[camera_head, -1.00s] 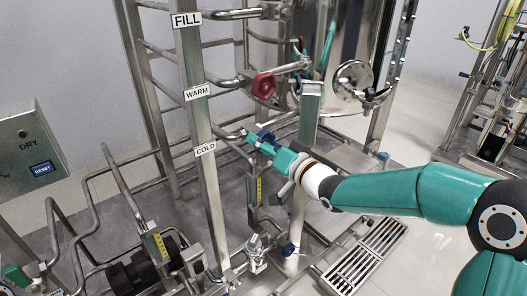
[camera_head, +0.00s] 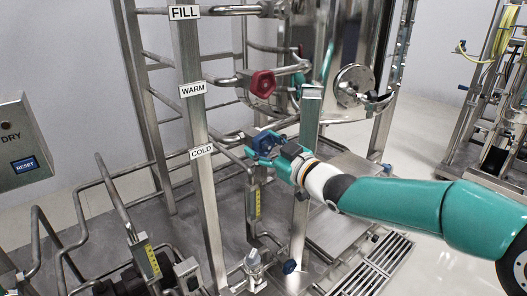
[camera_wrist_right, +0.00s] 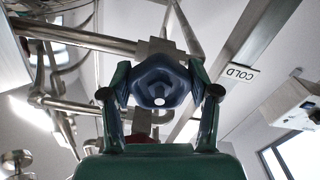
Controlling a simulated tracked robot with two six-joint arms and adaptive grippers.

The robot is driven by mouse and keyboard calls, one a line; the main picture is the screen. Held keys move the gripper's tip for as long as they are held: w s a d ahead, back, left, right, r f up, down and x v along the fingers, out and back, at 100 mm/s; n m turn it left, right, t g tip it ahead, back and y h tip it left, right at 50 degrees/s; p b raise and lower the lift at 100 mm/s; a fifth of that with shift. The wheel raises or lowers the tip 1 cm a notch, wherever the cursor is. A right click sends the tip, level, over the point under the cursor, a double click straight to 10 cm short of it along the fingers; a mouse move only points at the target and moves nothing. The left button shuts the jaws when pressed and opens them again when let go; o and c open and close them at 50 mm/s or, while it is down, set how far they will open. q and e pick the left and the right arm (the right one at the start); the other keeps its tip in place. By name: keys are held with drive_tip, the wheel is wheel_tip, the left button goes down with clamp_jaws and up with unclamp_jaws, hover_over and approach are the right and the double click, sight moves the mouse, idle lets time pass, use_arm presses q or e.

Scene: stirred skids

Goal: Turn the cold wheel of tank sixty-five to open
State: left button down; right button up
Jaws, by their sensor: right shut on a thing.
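The blue cold wheel (camera_head: 262,139) sits on a pipe to the right of the COLD label (camera_head: 201,151). My right gripper (camera_head: 268,147) is shut on this wheel, its arm coming in from the right. In the right wrist view the blue wheel (camera_wrist_right: 160,84) fills the space between the two teal fingers of the gripper (camera_wrist_right: 160,95), one on each side. The COLD label (camera_wrist_right: 241,73) appears beside it there. The gripper hides part of the wheel in the head view. My left gripper does not show clearly.
A red wheel (camera_head: 262,84) sits above, by the WARM label (camera_head: 193,90). The FILL label (camera_head: 184,13) is higher on the same post. A DRY panel with a blue RESET button (camera_head: 25,165) stands at the left. Pipes and a floor grating (camera_head: 372,262) lie below.

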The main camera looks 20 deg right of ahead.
drive_tip(key=shift+f+n, duration=0.4)
drive_tip(key=shift+n, duration=0.5)
drive_tip(key=o, duration=1.2)
drive_tip(key=shift+w, duration=0.1)
drive_tip(key=shift+c, duration=0.2)
drive_tip(key=shift+r, duration=0.2)
drive_tip(key=v, duration=1.2)
